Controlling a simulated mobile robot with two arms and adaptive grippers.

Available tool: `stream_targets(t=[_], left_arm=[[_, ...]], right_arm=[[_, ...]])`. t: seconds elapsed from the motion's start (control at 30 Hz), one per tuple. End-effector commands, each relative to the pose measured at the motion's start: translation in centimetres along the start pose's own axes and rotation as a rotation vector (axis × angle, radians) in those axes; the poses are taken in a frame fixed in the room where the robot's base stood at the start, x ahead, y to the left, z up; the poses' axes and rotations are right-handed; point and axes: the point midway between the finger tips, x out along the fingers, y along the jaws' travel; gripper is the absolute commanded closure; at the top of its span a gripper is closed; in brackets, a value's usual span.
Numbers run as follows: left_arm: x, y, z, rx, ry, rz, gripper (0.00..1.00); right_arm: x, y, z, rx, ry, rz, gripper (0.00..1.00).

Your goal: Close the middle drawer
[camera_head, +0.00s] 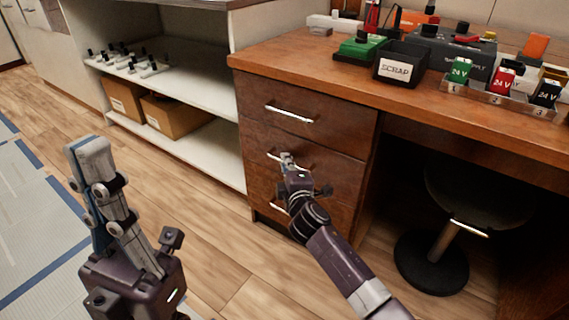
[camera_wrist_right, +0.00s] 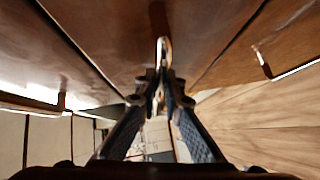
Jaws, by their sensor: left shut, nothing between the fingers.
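The brown wooden drawer unit (camera_head: 254,87) stands under the desk top, with three drawers stacked. The middle drawer (camera_head: 254,141) is partly hidden behind my right arm; its front looks about level with the drawers above and below, and I cannot tell whether a small gap is left. My right gripper (camera_head: 287,158) is at the middle drawer's metal handle (camera_head: 304,168). In the right wrist view, the fingers (camera_wrist_right: 161,80) come together around the handle (camera_wrist_right: 162,50), seen end-on. My left gripper (camera_head: 88,148) is shut and empty, upright over the floor at the left.
The top drawer (camera_head: 340,128) looks shut. A black stool (camera_head: 428,262) stands under the desk at the right. A white shelf (camera_head: 200,92) with cardboard boxes (camera_head: 172,118) is at the left. The desk top holds a scrap bin (camera_head: 398,64) and several devices. The floor in front is clear.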

Motion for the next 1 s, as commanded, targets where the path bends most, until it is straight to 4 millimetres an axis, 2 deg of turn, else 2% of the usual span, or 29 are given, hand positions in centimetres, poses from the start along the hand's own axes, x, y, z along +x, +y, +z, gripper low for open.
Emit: stream_targets(t=[0.37, 0.53, 0.67, 1.0], left_arm=[[0.2, 0.0, -0.1, 0.002, 0.012, 0.007, 1.0], [0.2, 0.0, -0.1, 0.002, 0.012, 0.005, 1.0], [0.2, 0.0, -0.1, 0.001, 0.01, 0.005, 1.0], [0.2, 0.0, -0.1, 0.001, 0.009, 0.004, 1.0]], right_arm=[[0.1, 0.2, 0.3, -0.001, -0.006, 0.003, 0.85], [-0.7, 0.1, 0.3, 0.0, -0.005, 0.003, 0.85], [-2.3, 0.1, 0.3, -0.001, -0.004, 0.004, 0.85], [-8.0, 0.1, 0.1, -0.001, -0.002, 0.004, 0.85]])
